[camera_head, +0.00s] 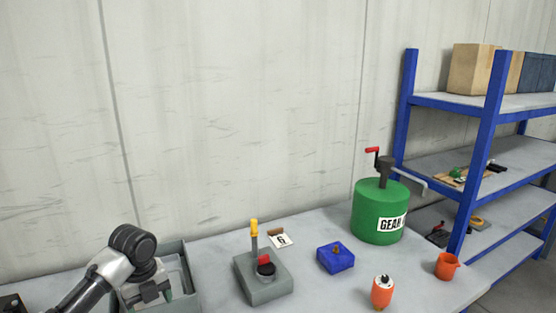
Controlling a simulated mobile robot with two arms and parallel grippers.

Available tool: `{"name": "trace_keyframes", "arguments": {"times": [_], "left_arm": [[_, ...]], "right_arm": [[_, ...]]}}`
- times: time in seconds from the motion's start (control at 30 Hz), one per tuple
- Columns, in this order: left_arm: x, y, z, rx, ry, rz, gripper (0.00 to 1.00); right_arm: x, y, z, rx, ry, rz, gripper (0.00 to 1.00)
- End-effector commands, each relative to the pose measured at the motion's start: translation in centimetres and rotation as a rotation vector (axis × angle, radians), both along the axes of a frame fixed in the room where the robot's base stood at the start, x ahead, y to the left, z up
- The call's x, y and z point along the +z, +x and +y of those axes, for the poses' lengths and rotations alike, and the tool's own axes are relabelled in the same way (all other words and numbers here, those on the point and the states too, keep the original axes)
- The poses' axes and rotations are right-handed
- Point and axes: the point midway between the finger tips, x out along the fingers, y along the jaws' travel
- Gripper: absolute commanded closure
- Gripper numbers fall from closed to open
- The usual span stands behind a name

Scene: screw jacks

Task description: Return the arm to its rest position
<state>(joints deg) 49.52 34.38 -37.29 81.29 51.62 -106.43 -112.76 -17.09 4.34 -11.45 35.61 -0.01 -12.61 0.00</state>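My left arm (110,265) comes in at the lower left of the head view, bent over a grey tray (193,293). My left gripper (152,292) points down over the inside of this tray. Its fingertips are small and partly lost against the tray, so I cannot tell whether they are open or shut, or touch anything. My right arm and gripper are not in view.
On the table (215,300) stand a grey block with a yellow-tipped post (263,290), a blue box (335,258), an orange bottle (382,292), an orange cup (447,266) and a green oil drum (378,215). A blue shelf rack (480,160) stands right.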

Motion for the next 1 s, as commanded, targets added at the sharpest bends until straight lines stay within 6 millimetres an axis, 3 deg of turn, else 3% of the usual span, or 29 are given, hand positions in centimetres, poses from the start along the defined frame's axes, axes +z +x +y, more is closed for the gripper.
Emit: {"name": "trace_keyframes", "arguments": {"times": [0.23, 0.37, 0.6, 0.8, 1.0], "left_arm": [[-5.0, -3.4, -4.1, 0.175, -0.027, -0.018, 0.27], [-7.9, -6.4, -6.7, 0.332, -0.062, -0.034, 0.27], [-12.6, -15.7, -11.5, 0.889, -0.202, -0.059, 0.27], [-13.1, -22.6, -11.8, 1.412, -0.297, -0.065, 0.27], [-12.6, -26.7, -10.7, 1.75, -0.336, -0.079, 0.27]], "right_arm": [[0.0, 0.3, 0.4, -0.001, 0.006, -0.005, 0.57], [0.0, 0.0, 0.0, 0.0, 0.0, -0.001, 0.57], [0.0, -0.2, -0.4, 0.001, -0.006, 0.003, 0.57], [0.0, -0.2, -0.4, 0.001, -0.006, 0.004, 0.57], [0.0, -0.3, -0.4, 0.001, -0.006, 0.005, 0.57]]}}
